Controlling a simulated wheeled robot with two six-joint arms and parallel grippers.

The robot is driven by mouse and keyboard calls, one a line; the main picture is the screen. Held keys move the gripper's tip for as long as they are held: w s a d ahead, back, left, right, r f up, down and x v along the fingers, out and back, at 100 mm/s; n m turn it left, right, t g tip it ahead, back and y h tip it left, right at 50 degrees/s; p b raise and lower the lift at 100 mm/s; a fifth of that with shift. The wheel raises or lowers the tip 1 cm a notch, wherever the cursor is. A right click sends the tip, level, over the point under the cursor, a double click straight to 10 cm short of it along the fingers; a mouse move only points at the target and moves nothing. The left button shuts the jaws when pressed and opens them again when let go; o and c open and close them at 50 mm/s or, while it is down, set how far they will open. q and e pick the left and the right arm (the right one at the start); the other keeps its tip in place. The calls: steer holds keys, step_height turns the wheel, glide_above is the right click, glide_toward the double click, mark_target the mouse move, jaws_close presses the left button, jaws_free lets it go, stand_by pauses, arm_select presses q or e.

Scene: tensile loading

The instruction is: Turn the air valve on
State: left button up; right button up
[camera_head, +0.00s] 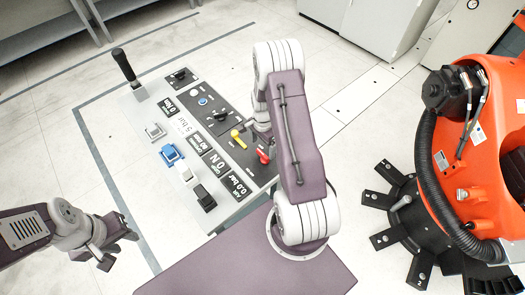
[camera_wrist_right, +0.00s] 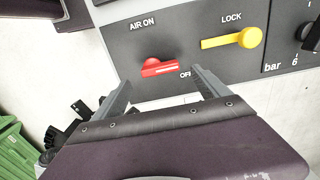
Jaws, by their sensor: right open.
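The red air valve handle (camera_wrist_right: 162,67) sits on the dark panel between the words AIR ON and OFF, and its handle points right toward OFF. It also shows as a small red knob in the head view (camera_head: 263,157). My right gripper (camera_wrist_right: 162,90) is open, with its two fingers on either side of the red handle and slightly below it in the wrist view. I cannot tell whether they touch it. In the head view my right arm hides most of that gripper. My left gripper (camera_head: 122,248) is open and empty, left of the console.
The yellow LOCK knob (camera_wrist_right: 238,38) is close to the right finger. The console (camera_head: 160,110) carries several other knobs, buttons, displays and a black lever (camera_head: 124,66). A large orange robot (camera_head: 470,150) stands at the right. Open floor lies left of the console.

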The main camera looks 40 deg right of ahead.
mark_target(262, 153)
step_height(262, 153, down, 4)
steer(key=shift+a+f, duration=0.1)
steer(key=shift+a, duration=0.05)
steer(key=shift+f, duration=0.25)
steer(key=shift+c, duration=0.3)
steer(key=c, duration=1.3)
